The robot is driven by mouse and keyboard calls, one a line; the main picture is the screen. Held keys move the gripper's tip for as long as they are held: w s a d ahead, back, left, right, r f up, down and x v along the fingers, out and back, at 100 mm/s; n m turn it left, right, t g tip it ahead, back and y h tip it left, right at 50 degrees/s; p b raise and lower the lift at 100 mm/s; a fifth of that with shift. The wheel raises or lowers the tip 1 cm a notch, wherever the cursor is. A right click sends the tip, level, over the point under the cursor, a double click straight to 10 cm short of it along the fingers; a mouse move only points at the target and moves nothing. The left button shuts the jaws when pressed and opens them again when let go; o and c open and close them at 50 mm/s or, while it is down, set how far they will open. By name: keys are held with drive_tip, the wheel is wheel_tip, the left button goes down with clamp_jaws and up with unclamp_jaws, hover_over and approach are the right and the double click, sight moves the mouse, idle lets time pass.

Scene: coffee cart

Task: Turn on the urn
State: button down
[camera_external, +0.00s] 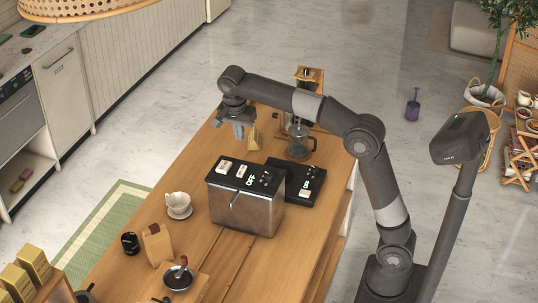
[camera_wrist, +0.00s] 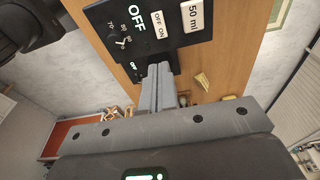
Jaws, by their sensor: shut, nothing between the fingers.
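A metal box with a black top panel, which looks like the urn (camera_external: 245,212), stands on the wooden cart. Its panel shows the word OFF, and white pieces sit on it. In the wrist view the black panel (camera_wrist: 185,38) carries a large OFF, a white OFF/ON switch (camera_wrist: 160,25), a white 50 ml button (camera_wrist: 194,16) and a dial (camera_wrist: 121,43). My gripper (camera_external: 240,136) is above the cart, behind the urn in the external view. In the wrist view its fingers (camera_wrist: 160,68) are shut and empty, overlapping the panel's lower edge in the picture; contact cannot be told.
A black flat unit (camera_external: 306,186) with a lit display is right beside the urn, with a glass pot (camera_external: 299,146) behind it.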

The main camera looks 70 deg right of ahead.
sight(242, 172)
drive_tip(key=f, duration=0.4)
drive_tip(key=d+f, duration=0.1)
drive_tip(key=f, duration=0.3)
drive_tip(key=d+f, duration=0.1)
drive_tip(key=f, duration=0.4)
drive_tip(key=shift+f, duration=0.1)
drive_tip(key=shift+d, duration=0.1)
drive_tip(key=shift+d+f+y, duration=0.15)
drive_tip(key=shift+f+y, duration=0.15)
drive_tip(key=shift+y, duration=0.2)
drive_tip(key=shift+f, duration=0.1)
drive_tip(key=shift+a, duration=1)
wheel_tip(242, 172, up, 14)
drive_tip(key=shift+a+r, duration=0.25)
drive_tip(key=shift+a, duration=0.1)
